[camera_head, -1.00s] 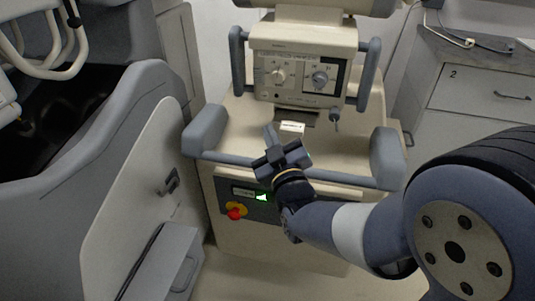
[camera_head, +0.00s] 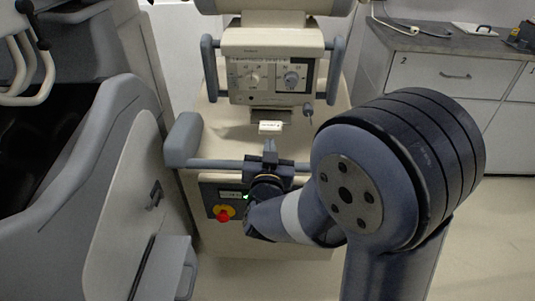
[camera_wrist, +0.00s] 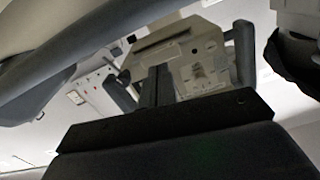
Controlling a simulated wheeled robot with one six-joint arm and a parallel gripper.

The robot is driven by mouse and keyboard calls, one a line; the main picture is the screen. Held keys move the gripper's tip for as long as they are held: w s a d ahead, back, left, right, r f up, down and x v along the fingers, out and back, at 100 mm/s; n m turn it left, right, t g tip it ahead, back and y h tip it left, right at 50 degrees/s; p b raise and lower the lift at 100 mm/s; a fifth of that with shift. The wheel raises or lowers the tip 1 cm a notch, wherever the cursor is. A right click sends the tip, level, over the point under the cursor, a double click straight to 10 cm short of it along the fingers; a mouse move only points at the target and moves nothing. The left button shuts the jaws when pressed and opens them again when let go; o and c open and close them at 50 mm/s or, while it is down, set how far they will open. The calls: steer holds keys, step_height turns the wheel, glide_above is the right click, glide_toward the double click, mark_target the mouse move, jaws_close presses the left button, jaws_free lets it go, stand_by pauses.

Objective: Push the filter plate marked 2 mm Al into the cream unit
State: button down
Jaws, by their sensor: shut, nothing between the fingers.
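The cream unit (camera_head: 275,67) is a box with two dials on its front, above a cream cart body. A small plate with a white label (camera_head: 270,127) sits below the front of the box, its dark part (camera_head: 270,115) reaching back under it. The label is too small to read. My gripper (camera_head: 270,148) is shut and empty, a little in front of and below the plate in the picture, pointing towards the unit. In the wrist view the shut fingers (camera_wrist: 157,86) stand before the unit's face (camera_wrist: 180,52); the plate cannot be made out there.
Grey handles flank the box, and a grey rail (camera_head: 215,163) crosses the cart front. A red button (camera_head: 223,215) is on the lower panel. A grey covered cart (camera_head: 125,190) stands close on the left. A drawer cabinet (camera_head: 440,75) is at the back right, with open floor before it.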

mark_target(270, 132)
steer(key=shift+w, duration=1.45)
steer(key=shift+w+d+b, duration=0.1)
steer(key=shift+w+b, duration=0.2)
steer(key=shift+w, duration=1.8)
steer(key=shift+s, duration=0.1)
steer(key=shift+s+b, duration=0.3)
steer(key=shift+s, duration=1)
steer(key=s+p, duration=0.1)
steer(key=s, duration=0.9)
steer(key=shift+s+a, duration=0.25)
steer(key=shift+s, duration=0.15)
steer(key=w, duration=1.3)
steer(key=shift+w+d, duration=0.25)
steer(key=shift+s, duration=0.15)
